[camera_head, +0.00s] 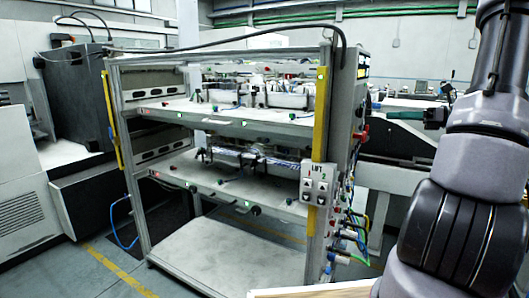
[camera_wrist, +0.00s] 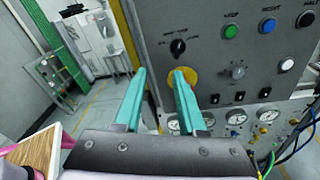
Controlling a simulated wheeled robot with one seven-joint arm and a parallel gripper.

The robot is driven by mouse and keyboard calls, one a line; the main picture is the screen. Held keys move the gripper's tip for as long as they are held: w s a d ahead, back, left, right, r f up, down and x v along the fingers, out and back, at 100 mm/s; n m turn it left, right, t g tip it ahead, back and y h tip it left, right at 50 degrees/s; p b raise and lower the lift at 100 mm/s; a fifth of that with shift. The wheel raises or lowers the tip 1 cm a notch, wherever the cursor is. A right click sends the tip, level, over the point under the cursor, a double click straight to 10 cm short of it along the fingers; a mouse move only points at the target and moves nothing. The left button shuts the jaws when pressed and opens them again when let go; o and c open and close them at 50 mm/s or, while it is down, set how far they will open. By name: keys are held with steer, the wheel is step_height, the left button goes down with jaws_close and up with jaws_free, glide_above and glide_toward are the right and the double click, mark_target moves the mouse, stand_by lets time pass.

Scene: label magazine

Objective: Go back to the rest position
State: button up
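My gripper (camera_wrist: 159,75) shows in the wrist view as two teal fingers standing apart, with nothing between them. Beyond the fingertips is a grey control panel (camera_wrist: 215,55) with knobs and buttons. A yellow disc (camera_wrist: 192,76) on the panel shows behind the right fingertip; I cannot tell whether they touch. In the head view, part of my teal gripper (camera_head: 422,115) shows at the right, left of my dark arm, which partly hides it. It is right of the rack and apart from it in the picture.
A metal rack (camera_head: 325,110) with shelves and yellow strips stands in the middle. A lift switch box (camera_head: 315,186) and cables are on its right post. A wood-topped board (camera_wrist: 32,152) lies at the wrist view's lower left. Floor (camera_head: 95,265) at the left front is clear.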

steer(key=s+a+r+n+g+h, duration=0.1)
steer(key=s+a+n+g+h, duration=0.2)
steer(key=s+a+n, duration=0.45)
steer(key=s+a+r+n+g+h, duration=0.2)
steer(key=a+n+g+h, duration=0.15)
steer(key=a, duration=0.65)
steer(key=s+a+r+n+t+h, duration=0.1)
steer(key=s+a+n+t+h, duration=0.1)
steer(key=s+n, duration=0.3)
steer(key=s+a+r+n+t+h, duration=0.2)
steer(key=s+n+t+h, duration=0.1)
steer(key=n, duration=0.4)
steer(key=shift+s+r+h, duration=0.3)
steer(key=shift+s+h, duration=0.35)
steer(key=shift+s, duration=0.55)
steer(key=shift+t, duration=0.25)
